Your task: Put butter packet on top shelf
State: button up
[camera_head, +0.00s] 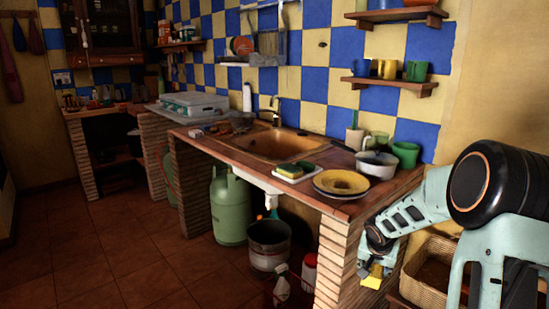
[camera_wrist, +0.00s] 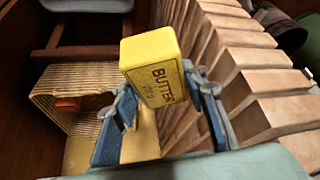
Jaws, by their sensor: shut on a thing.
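A yellow butter packet (camera_wrist: 150,62) with dark lettering is held between the blue-padded fingers of my gripper (camera_wrist: 160,92) in the wrist view. In the head view, my gripper (camera_head: 374,268) hangs at the lower right, beside the brick end of the counter, with the yellow packet (camera_head: 373,281) at its tip. Two wooden wall shelves are at the upper right: the upper one (camera_head: 400,16) carries a few containers, and the lower one (camera_head: 390,86) carries several mugs. My gripper is well below both.
The counter (camera_head: 345,207) holds plates (camera_head: 341,184), a pot (camera_head: 376,165), green cups and a sink (camera_head: 265,145). A wicker basket (camera_head: 425,290) stands right of my gripper. The brick pillar (camera_wrist: 240,65) is close to the packet in the wrist view. Floor at left is clear.

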jog(key=s+a+r+n+y, duration=0.1)
jog(key=s+a+n, duration=0.25)
jog(key=a, duration=0.45)
jog(key=s+a+r+n+y, duration=0.1)
jog(key=s+a+n, duration=0.1)
jog(key=s+a, duration=0.45)
notch_tip(320, 180, up, 34)
jog(key=s+a+p, duration=0.1)
jog(key=s+p, duration=0.2)
jog(key=p, duration=2.8)
jog(key=shift+a+f+t, duration=0.15)
jog(key=shift+a+t, duration=0.15)
jog(key=shift+t, duration=0.1)
jog(key=shift+d, duration=0.1)
